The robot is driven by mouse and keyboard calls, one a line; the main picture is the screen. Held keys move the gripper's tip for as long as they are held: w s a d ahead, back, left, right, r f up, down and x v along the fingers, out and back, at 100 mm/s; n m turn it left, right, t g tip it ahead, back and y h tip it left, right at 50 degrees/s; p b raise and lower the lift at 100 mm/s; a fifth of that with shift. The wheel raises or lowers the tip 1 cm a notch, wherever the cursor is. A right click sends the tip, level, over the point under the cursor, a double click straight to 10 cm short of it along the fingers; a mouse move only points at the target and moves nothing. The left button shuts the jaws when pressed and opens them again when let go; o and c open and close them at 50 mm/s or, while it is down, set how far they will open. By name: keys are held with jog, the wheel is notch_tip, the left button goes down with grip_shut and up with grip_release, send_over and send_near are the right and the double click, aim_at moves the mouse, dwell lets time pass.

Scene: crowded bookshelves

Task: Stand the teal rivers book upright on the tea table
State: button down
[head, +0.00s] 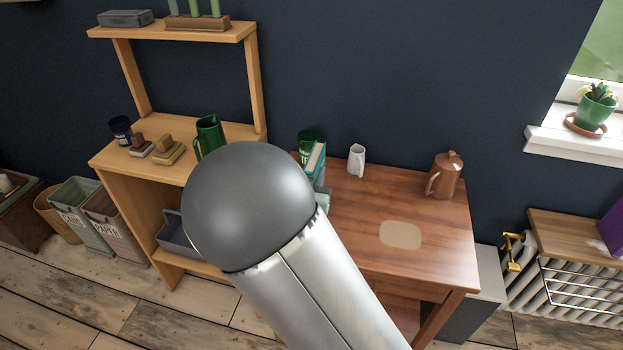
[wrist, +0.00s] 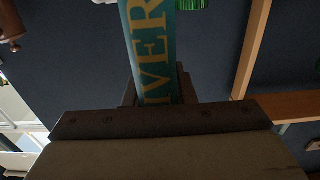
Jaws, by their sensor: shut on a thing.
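The teal rivers book (wrist: 148,45) runs up from my gripper (wrist: 158,88) in the wrist view, with large gold letters reading "IVER" on its spine. My gripper is shut on it. In the head view only part of the book (head: 316,160) shows, teal with a pale page edge, over the left end of the tea table (head: 440,215). My arm hides its lower part and my gripper there, so I cannot tell whether the book touches the table. A pale beige patch (head: 400,234) marks the tabletop.
A brown pot (head: 445,175) and a white jug (head: 356,160) stand on the table's far side. A dark green mug (head: 308,142) is close behind the book. A wooden shelf unit (head: 180,178) stands at left. The tabletop around the patch is clear.

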jog(key=shift+f, duration=0.35)
dwell(0.4)
jog(key=shift+r, duration=0.1)
jog(key=c, duration=1.1)
grip_release()
jog(key=shift+s, duration=0.15)
jog(key=v, duration=0.9)
jog(key=shift+p, duration=0.3)
jog(key=shift+d, duration=0.1)
